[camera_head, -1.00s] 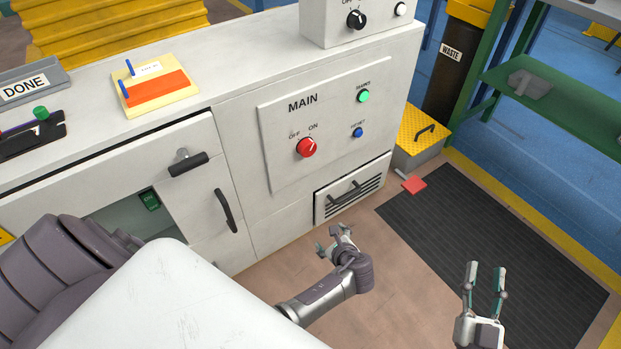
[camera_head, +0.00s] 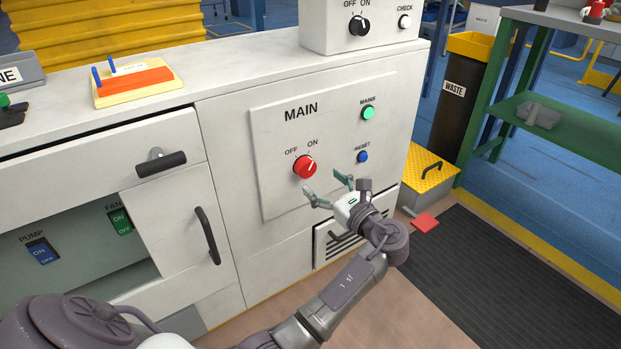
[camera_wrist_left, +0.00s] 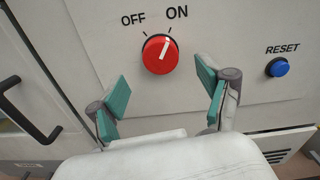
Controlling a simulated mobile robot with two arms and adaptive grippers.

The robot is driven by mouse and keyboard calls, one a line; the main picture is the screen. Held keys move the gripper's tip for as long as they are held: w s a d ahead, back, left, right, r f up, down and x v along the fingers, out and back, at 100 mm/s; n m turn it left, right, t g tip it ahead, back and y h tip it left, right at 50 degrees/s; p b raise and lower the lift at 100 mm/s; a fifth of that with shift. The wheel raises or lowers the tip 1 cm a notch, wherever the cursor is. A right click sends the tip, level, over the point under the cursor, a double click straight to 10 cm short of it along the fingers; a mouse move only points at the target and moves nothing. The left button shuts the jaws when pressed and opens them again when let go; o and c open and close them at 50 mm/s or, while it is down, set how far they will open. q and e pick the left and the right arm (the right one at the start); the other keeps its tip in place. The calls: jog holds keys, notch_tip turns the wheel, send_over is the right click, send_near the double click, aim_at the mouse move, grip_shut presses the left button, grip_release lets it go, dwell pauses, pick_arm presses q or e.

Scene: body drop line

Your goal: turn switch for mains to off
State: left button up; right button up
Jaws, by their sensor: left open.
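The red rotary mains switch (camera_head: 305,167) is on the white MAIN panel (camera_head: 285,190), between the OFF and ON labels. In the left wrist view the red knob (camera_wrist_left: 160,54) has its white mark pointing up and slightly right, toward ON. A green lamp (camera_head: 368,113) above right on the panel looks lit. My left gripper (camera_head: 327,188) is open and empty, just below and right of the knob in the head view. In the left wrist view its fingers (camera_wrist_left: 164,95) spread below the knob, not around it. My right gripper is not in view.
A blue RESET button (camera_head: 362,157) sits right of the knob. Another black OFF/ON knob (camera_head: 359,25) is on the upper box. A yellow step (camera_head: 425,165) stands to the right.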

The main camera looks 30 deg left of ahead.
aim_at(309, 170)
pick_arm(q)
jog(key=b+x, duration=0.1)
jog(key=x, duration=0.5)
jog(key=shift+d+b, duration=0.1)
jog(key=shift+b, duration=0.25)
jog(key=c, duration=1.2)
